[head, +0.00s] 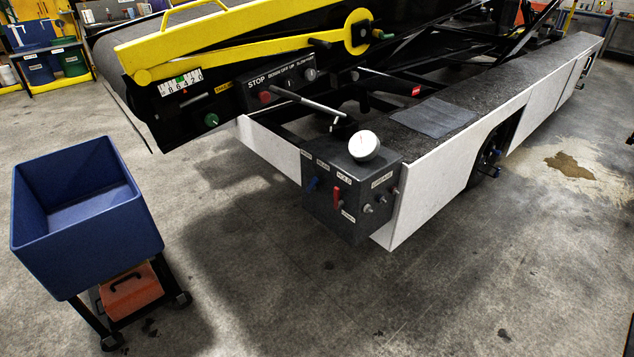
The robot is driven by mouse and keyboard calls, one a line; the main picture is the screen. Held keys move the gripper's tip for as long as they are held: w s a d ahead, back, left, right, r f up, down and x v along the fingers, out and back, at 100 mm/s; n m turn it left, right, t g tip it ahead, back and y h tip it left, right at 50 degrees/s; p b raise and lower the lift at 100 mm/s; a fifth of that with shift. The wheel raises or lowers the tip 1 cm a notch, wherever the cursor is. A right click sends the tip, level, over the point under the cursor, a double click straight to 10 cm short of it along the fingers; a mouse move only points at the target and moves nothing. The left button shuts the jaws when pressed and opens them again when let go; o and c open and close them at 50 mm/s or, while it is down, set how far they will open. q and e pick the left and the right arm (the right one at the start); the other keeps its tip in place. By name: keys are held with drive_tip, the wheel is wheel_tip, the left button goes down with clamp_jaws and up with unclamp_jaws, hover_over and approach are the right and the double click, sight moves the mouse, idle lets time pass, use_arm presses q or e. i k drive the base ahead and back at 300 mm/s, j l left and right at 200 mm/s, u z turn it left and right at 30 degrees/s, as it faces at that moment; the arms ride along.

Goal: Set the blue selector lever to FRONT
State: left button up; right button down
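The blue selector lever (312,184) is on the front face of a dark grey control box (324,218) at the near corner of the belt loader. It is small and looks slightly tilted, below small white labels too fine to read with certainty. I cannot tell which position it is set to. Neither of my grippers shows in the head view.
A red lever (338,197) sits right of the blue one, under a HOLD label. A blue bin (90,250) on a wheeled stand is at left. The floor before the box is clear.

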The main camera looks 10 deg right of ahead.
sight(312, 188)
drive_tip(key=i+l+u, duration=0.1)
drive_tip(key=i+u, duration=0.15)
drive_tip(key=i, duration=1.4)
